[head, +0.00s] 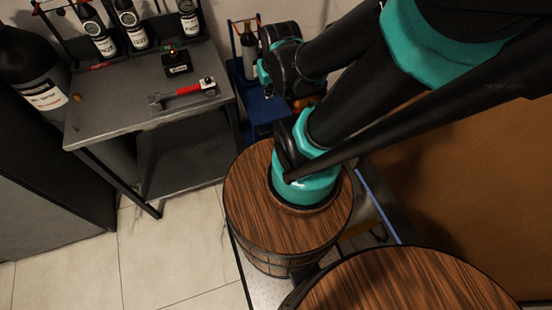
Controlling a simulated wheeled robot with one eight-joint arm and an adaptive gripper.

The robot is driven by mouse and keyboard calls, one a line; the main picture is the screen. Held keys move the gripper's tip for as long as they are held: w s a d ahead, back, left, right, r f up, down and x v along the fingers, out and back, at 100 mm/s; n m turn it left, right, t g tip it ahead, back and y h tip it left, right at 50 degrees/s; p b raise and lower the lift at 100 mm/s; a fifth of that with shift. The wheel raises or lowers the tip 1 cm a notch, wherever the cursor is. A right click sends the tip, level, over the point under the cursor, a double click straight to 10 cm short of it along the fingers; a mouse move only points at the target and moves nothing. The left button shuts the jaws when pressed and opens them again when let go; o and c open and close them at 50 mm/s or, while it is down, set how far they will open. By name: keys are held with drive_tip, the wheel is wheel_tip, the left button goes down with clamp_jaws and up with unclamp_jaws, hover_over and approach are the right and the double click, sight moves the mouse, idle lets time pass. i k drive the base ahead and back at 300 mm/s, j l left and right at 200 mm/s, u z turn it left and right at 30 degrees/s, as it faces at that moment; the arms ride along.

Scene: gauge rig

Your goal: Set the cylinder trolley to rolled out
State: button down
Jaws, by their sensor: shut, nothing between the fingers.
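The cylinder trolley (262,108) stands at the top middle of the head view, just right of the grey workbench. It has a blue base, a thin frame with red at the top, and a dark cylinder (250,52) with a pale label standing in it. My black and teal arm reaches across its right side and hides part of it. My gripper's fingers do not show; the arm's far end is hidden behind its own links or out of view. I cannot tell whether anything touches the trolley.
The grey workbench (120,118) holds a red-handled tool (190,91) and a small black box (177,64). Several dark bottles stand behind it. A large dark cylinder (40,82) is at left. A brown surface (475,190) fills the right. Tiled floor (165,245) is clear at lower left.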

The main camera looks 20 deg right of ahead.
sight(262, 113)
drive_tip(key=j+z, duration=0.45)
drive_tip(key=k+j+z, duration=0.15)
drive_tip(key=j+z, duration=0.2)
drive_tip(key=z, duration=0.15)
drive_tip(key=k+j+z, duration=0.1)
drive_tip(key=k+j, duration=0.15)
drive_tip(key=k, duration=0.15)
drive_tip(key=k+j+z, duration=0.1)
drive_tip(key=k+j, duration=0.15)
drive_tip(key=k, duration=0.15)
